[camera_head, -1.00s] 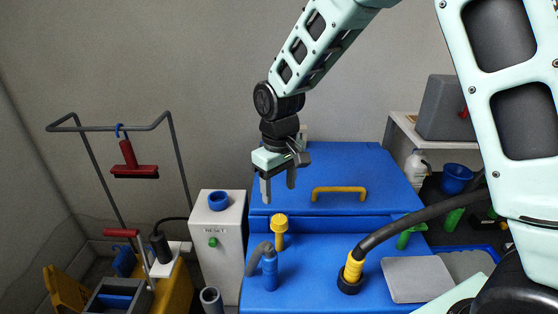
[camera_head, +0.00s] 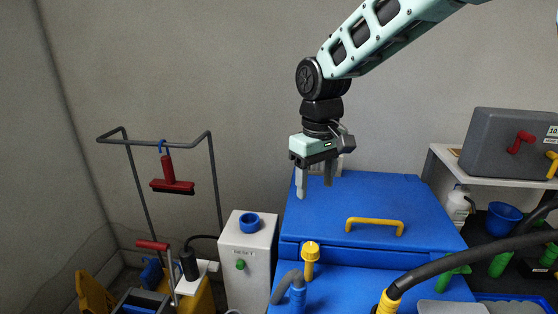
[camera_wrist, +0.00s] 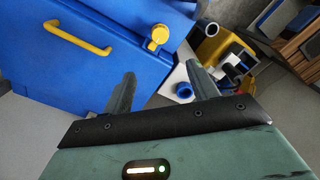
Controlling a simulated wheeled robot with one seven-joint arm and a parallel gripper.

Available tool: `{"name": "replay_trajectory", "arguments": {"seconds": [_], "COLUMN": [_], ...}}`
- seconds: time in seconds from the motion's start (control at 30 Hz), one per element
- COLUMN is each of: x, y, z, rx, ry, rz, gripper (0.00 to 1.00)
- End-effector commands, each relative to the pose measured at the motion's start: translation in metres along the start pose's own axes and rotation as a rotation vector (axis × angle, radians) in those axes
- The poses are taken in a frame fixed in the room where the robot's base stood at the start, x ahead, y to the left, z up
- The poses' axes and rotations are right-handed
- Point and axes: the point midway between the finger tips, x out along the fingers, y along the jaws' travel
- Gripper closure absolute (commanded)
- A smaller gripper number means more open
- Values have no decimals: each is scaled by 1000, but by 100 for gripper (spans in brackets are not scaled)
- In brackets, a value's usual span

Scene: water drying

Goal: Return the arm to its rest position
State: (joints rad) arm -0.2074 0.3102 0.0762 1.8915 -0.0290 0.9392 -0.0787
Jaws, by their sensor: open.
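My gripper (camera_head: 317,186) hangs fingers-down in the head view, open and empty. It is above and in front of the back part of the blue machine (camera_head: 340,225), apart from it as far as I can tell. In the wrist view my two fingers (camera_wrist: 163,95) point away with a clear gap and nothing between them. The blue machine's yellow handle (camera_head: 375,226) lies to the right of my gripper, and a yellow knob (camera_head: 310,254) is below it.
A white reset box (camera_head: 247,262) with a blue ring (camera_head: 249,222) stands at the left. A red brush (camera_head: 172,182) hangs from a grey frame (camera_head: 134,168). A shelf (camera_head: 490,171) at the right carries a grey case (camera_head: 505,143).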

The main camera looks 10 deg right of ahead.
Motion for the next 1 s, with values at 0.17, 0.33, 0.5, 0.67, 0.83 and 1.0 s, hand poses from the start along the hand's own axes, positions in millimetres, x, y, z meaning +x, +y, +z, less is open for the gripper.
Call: {"name": "replay_trajectory", "arguments": {"seconds": [0.17,0.33,0.5,0.67,0.83,1.0], "x": [0,6,22,34,37,37], "y": [-26,-97,-143,-154,-155,-155], "z": [18,86,168,213,222,222], "rx": [-36,-144,-244,-292,-301,-300], "ry": [3,15,21,24,25,25], "rz": [-18,-54,-60,-50,-47,-47], "gripper": [41,41,41,41,41,41]}}
